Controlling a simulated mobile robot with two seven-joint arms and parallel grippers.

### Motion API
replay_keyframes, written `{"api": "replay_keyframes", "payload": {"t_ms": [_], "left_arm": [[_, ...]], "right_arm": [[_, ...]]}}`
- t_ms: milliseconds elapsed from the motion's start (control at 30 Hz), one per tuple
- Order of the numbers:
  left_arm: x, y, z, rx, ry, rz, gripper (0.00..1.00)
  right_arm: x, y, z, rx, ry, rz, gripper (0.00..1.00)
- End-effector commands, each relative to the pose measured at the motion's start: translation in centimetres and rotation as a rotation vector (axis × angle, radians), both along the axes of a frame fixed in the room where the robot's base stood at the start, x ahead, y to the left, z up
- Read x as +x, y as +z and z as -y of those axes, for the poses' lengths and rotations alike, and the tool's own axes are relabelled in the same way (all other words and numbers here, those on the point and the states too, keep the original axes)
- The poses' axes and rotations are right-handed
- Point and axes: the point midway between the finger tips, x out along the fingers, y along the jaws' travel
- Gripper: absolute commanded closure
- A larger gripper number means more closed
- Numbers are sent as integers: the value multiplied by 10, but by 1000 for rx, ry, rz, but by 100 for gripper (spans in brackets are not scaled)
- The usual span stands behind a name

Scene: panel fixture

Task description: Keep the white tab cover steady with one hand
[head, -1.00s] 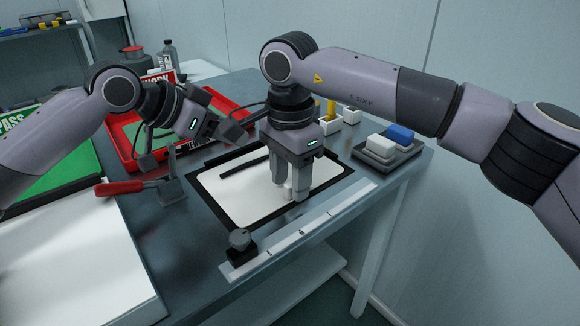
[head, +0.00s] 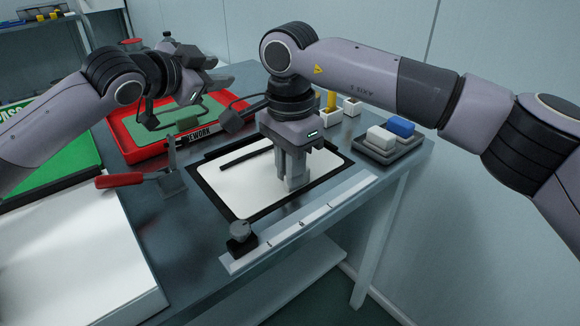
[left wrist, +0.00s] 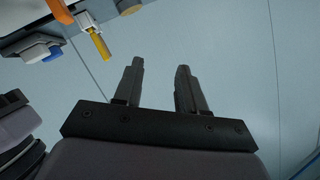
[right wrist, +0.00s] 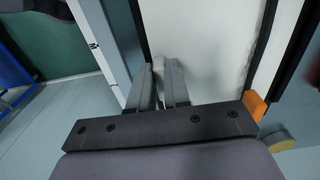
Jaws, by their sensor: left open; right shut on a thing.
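The white panel (head: 240,192) lies flat in its black-edged fixture on the table. My right gripper (head: 291,186) points down at the panel's right part. In the right wrist view its fingers (right wrist: 160,85) are shut on a small whitish piece (right wrist: 158,63), which looks like the white tab cover. The fingers hide most of that piece, and I cannot make it out in the head view. My left gripper (head: 216,72) is raised over the red tray, away from the panel. In the left wrist view its fingers (left wrist: 159,68) are apart with nothing between them.
A red-handled clamp (head: 118,181) stands left of the panel and a dark knob (head: 240,232) at its front corner. A white scale strip (head: 300,225) runs along the front. The red REWORK tray (head: 128,148) is behind; a grey tray (head: 375,155) with blocks is right.

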Motion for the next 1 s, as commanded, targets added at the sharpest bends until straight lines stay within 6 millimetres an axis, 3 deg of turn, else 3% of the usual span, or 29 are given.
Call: {"api": "replay_keyframes", "payload": {"t_ms": [233,533,767,1000], "left_arm": [[12,47,2,158,-17,391,60],[-4,85,26,407,-136,830,60],[-27,88,54,640,-293,1121,60],[-51,63,80,923,-511,1364,60]], "right_arm": [[0,0,0,1,0,-1,100],[0,1,0,1,0,0,100],[0,1,0,1,0,0,100],[0,1,0,1,0,0,100]]}}
